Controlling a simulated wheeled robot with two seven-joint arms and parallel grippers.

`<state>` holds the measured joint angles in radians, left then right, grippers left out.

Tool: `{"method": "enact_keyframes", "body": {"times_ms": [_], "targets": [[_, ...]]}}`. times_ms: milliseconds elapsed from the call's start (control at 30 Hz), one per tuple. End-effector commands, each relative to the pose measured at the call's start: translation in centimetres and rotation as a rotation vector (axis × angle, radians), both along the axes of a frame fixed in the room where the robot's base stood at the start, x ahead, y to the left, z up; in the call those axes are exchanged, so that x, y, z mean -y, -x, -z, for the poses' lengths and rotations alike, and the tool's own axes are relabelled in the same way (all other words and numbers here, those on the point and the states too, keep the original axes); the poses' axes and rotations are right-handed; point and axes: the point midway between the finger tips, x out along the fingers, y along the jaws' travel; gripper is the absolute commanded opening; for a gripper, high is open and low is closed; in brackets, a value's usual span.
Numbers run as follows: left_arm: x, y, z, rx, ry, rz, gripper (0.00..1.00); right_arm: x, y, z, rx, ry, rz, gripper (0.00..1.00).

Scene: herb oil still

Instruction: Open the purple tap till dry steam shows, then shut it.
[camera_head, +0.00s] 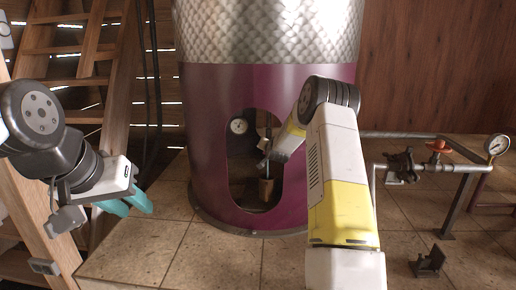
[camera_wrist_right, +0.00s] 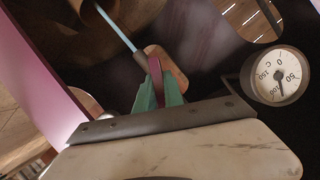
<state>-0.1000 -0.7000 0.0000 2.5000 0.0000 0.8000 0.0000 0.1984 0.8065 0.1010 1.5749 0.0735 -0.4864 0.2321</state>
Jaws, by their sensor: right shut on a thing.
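The purple tap's handle (camera_wrist_right: 156,72) stands between the teal fingers of my right gripper (camera_wrist_right: 159,90) in the right wrist view. The gripper is shut on it. A brown fitting (camera_wrist_right: 158,60) sits just beyond, and a thin pale-blue line (camera_wrist_right: 118,28) runs from it to a brown round-mouthed piece (camera_wrist_right: 92,14). I cannot tell whether this line is a jet or a rod. In the head view my right arm reaches into the oval opening of the purple still (camera_head: 214,115), and the tap is too small to make out. My left gripper (camera_head: 138,212) is open and empty at the left.
A white dial gauge (camera_wrist_right: 279,76) is inside the opening, beside my right gripper. Right of the still, a pipe carries a valve with an orange handle (camera_head: 438,147) and a gauge (camera_head: 497,145). A black bracket (camera_head: 428,262) sits on the tiled floor (camera_head: 200,250). A wooden ladder (camera_head: 90,60) stands at left.

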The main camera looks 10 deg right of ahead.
Motion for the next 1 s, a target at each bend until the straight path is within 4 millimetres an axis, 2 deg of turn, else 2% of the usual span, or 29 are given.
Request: {"method": "enact_keyframes", "body": {"times_ms": [500, 1000], "targets": [[0.00, 0.00, 0.00, 0.000, 0.000, 0.000, 0.34, -0.26, -0.01, 0.09, -0.114, 0.397, -0.004, 0.00], [0.00, 0.00, 0.00, 0.000, 0.000, 0.000, 0.34, -0.04, 0.07, 0.23, -0.153, 0.519, -0.001, 0.00]]}}
